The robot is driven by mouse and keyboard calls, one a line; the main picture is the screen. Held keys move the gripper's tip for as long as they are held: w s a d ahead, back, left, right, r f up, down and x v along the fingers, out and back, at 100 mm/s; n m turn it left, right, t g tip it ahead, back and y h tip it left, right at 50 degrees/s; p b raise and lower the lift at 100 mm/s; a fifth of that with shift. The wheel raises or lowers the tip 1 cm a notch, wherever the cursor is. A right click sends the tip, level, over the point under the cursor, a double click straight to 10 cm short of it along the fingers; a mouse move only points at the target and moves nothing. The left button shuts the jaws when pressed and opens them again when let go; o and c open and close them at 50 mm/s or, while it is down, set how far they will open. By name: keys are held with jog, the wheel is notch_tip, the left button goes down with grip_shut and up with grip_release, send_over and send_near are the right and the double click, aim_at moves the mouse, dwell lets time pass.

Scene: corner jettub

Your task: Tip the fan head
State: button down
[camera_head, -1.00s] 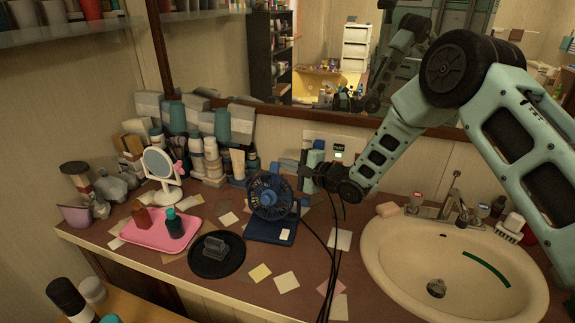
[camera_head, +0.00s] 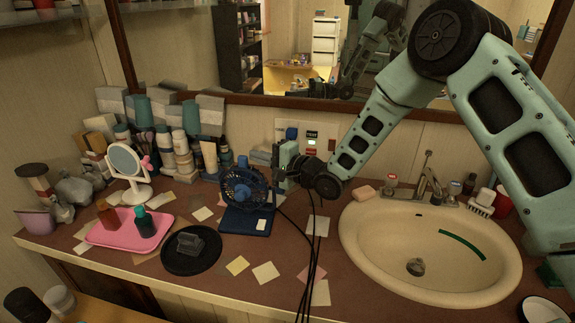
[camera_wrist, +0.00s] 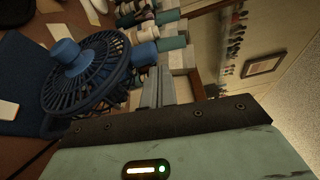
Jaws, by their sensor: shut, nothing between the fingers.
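The small dark blue fan stands on its square base (camera_head: 248,221) on the brown counter. Its round caged head (camera_head: 244,187) faces the front and looks close to upright. In the wrist view the fan head (camera_wrist: 88,70) lies left of my fingers, with a blue knob on it. My gripper (camera_head: 284,172) is just right of the fan head, at about its height. Its fingers (camera_wrist: 157,88) are shut together and empty. Whether they touch the fan head I cannot tell.
A black round tray (camera_head: 191,262) and a pink tray (camera_head: 105,236) with bottles lie left of the fan. A white sink (camera_head: 385,250) is to the right. Bottles crowd the wall behind. Black cables (camera_head: 309,265) hang before the counter.

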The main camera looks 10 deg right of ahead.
jog(key=f+b+v, duration=0.1)
jog(key=b+v, duration=0.2)
jog(key=v, duration=1.3)
jog(key=s+a+n+g+h, duration=0.5)
jog(key=s+n+g+h, duration=0.1)
jog(key=s+n+h, duration=0.3)
jog(key=s+d+r+n+g+h, duration=0.1)
jog(key=s+n+g, duration=0.2)
jog(key=s, duration=0.8)
jog(key=s+d+r+n+g+h, duration=0.1)
jog(key=s+n, duration=0.4)
jog(key=s, duration=0.6)
jog(key=shift+s+d+r+g+h, duration=0.2)
jog(key=shift+d+r+g+h, duration=0.25)
jog(key=shift+g+h, duration=0.35)
jog(key=shift+f, duration=0.1)
